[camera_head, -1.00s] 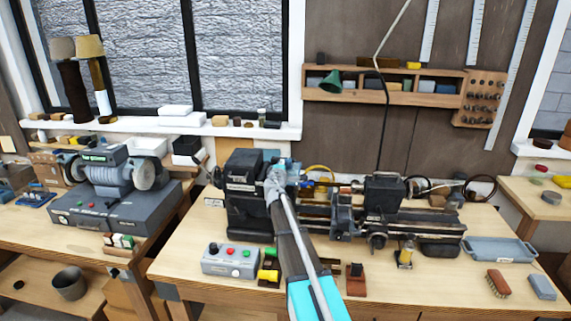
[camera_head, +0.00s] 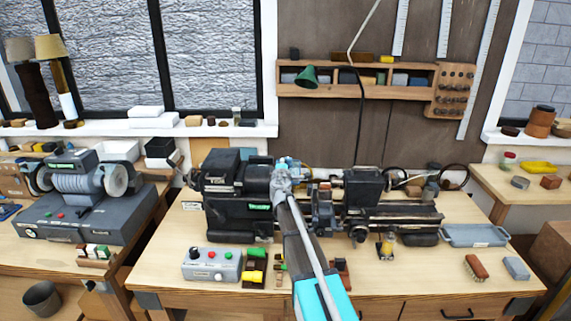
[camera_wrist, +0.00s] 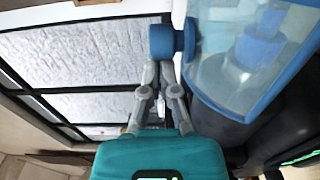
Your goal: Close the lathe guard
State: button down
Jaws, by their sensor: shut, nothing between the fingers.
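The dark lathe (camera_head: 222,208) stands on the wooden bench, with its headstock at the left. In the wrist view its guard (camera_wrist: 245,75) is a clear panel with a blue frame and a round blue knob (camera_wrist: 172,40). In the head view the guard is only a small pale blue patch (camera_head: 290,163) behind my gripper (camera_head: 282,176), mostly hidden. My gripper is shut and empty. In the wrist view its fingertips (camera_wrist: 160,70) are just below the knob; I cannot tell whether they touch it. How far the guard is open is unclear.
A grey control box (camera_head: 212,265) with buttons sits at the bench's front left. A blue-grey tray (camera_head: 474,235), a brush (camera_head: 476,267) and a grey block (camera_head: 516,268) lie at the right. A bench grinder (camera_head: 80,205) stands on the left bench.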

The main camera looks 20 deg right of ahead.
jog(key=shift+d, duration=0.15)
dwell(0.3)
jog(key=shift+a, duration=0.45)
jog(key=s+a, duration=0.7)
jog(key=s, duration=0.2)
